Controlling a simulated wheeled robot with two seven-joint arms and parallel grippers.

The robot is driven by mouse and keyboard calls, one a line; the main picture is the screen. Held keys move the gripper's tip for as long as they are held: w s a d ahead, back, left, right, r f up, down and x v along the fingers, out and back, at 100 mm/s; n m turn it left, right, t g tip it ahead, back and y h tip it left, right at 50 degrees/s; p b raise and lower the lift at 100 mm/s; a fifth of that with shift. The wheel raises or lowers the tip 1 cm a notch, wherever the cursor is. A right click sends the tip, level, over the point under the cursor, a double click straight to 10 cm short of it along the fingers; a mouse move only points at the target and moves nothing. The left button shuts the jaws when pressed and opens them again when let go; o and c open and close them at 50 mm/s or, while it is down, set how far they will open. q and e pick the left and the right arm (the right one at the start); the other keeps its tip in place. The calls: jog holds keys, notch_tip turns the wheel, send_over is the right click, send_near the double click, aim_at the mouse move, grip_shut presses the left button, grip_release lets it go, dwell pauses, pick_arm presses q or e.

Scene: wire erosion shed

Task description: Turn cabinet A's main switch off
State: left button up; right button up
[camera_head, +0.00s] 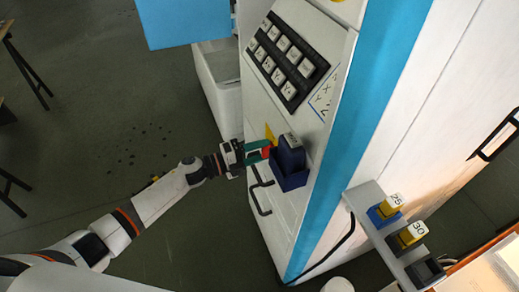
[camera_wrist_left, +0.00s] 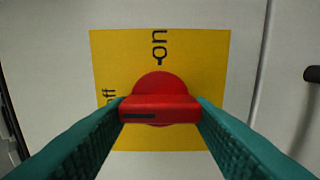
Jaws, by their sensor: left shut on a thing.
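The main switch is a red rotary knob with a raised bar (camera_wrist_left: 160,108), on a yellow plate (camera_wrist_left: 205,60) marked "on" at the top and "off" at the left. In the wrist view the bar lies level, and its black line is on the left half, on the "off" side. My left gripper (camera_wrist_left: 160,112) is shut on the bar, one green finger at each end. In the head view my left gripper (camera_head: 264,150) is at the front of the white cabinet (camera_head: 285,215), with a corner of the yellow plate (camera_head: 270,134) showing. My right gripper is not in view.
A blue holder with a dark blue piece (camera_head: 290,160) sits close right of my left gripper. Dark handles (camera_head: 260,195) stick out below it. A keypad (camera_head: 284,60) is above. A shelf (camera_head: 372,215) with numbered blocks is at the right. The floor at the left is open.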

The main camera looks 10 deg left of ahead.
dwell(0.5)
pick_arm(q)
jog(key=o, duration=1)
jog(key=b+v, duration=0.3)
jog(key=v, duration=0.9)
